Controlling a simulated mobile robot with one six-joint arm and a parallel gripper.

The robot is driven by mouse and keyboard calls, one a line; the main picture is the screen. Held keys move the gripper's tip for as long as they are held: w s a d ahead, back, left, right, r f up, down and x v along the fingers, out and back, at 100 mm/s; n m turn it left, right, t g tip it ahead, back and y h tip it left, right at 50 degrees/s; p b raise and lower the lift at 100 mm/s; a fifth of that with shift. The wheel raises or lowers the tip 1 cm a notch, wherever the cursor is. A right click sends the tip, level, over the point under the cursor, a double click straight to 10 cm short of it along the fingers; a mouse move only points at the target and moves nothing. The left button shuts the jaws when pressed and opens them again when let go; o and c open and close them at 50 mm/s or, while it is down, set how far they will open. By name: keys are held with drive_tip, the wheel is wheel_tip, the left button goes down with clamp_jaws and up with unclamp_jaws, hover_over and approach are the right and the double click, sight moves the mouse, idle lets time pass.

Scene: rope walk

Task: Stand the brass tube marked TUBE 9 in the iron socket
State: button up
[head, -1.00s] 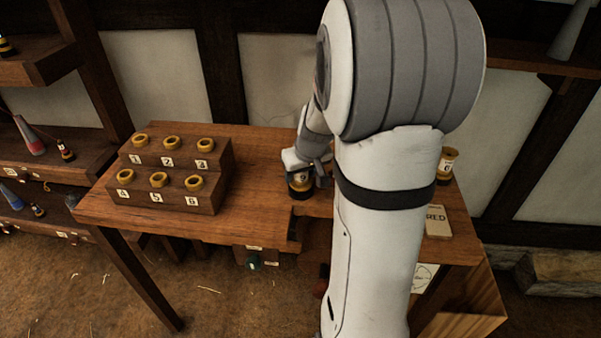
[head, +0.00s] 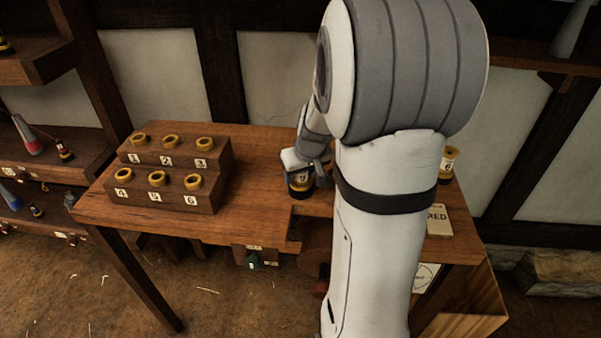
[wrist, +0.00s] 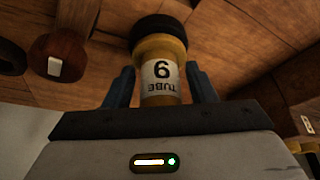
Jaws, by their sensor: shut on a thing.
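The brass tube marked TUBE 9 (wrist: 160,77) is between the two fingers of my gripper (wrist: 161,86) in the wrist view. Its number and name read upside down there. A wide black band (wrist: 158,29) is at its far end; I cannot tell whether this is the tube's own end or the iron socket. A dark round ring (wrist: 9,57) shows at the wrist view's left edge.
A stepped wooden rack (head: 172,176) with several brass-rimmed numbered holes stands on the left of the bench (head: 255,155). A tube marked 6 (head: 449,162) and a lettered card (head: 438,221) are at the right. A red-brown round thing (wrist: 62,45) shows in the wrist view. My arm hides the bench's middle right.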

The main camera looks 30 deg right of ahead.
drive_tip(key=shift+f+b, duration=0.35)
drive_tip(key=shift+f, duration=0.05)
drive_tip(key=o, duration=0.9)
drive_tip(key=shift+c, duration=0.2)
drive_tip(key=p+v, duration=0.6)
drive_tip(key=v, duration=0.5)
